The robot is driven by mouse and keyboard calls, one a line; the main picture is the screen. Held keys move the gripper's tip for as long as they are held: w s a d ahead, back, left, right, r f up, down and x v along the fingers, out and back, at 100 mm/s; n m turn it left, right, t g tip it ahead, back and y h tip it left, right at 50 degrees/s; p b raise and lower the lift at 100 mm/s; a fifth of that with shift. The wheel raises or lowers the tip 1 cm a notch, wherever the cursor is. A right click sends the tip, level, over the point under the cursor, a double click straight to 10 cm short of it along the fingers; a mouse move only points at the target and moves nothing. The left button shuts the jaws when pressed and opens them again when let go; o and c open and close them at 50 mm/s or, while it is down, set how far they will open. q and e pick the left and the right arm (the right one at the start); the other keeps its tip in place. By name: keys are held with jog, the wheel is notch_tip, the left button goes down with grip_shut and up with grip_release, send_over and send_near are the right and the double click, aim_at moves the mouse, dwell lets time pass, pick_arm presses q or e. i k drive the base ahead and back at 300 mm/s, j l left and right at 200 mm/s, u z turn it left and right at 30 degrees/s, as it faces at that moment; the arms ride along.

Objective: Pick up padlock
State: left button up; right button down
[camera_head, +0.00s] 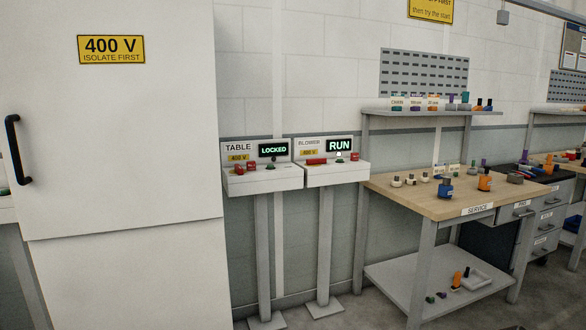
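No padlock can be told for certain at this distance. Small red parts sit on two grey control boxes: one (239,168) on the TABLE box (262,180), whose display reads LOCKED, and one (355,156) on the BLOWER box (337,174), whose display reads RUN. A blue item (445,188) and an orange item (485,183) stand on the wooden SERVICE bench (440,206); they are too small to identify surely. Neither of my grippers is in view.
A tall white cabinet (120,170) with a black handle (18,150) and a 400 V sign fills the left. The bench has a raised shelf (415,112) and a lower shelf (400,283), both holding small items. The boxes stand on posts with floor plates.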

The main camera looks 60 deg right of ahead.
aim_at(250, 165)
jog(key=i+l+z, duration=0.15)
jog(key=z, duration=0.2)
jog(key=i+l+z, duration=0.15)
jog(key=z, duration=0.2)
jog(key=i+z, duration=0.15)
jog(key=z, duration=0.15)
jog(key=i+z, duration=0.15)
jog(key=z, duration=0.25)
jog(key=i+j+z, duration=0.15)
jog(key=z, duration=0.25)
jog(key=u, duration=0.35)
jog(key=i+l+u, duration=0.2)
jog(key=u, duration=0.2)
jog(key=i+l+u, duration=0.25)
jog(key=u, duration=0.15)
jog(key=i+l+u, duration=0.1)
jog(key=l, duration=0.25)
jog(key=i+l+u, duration=0.15)
jog(key=l, duration=0.25)
jog(key=i, duration=0.1)
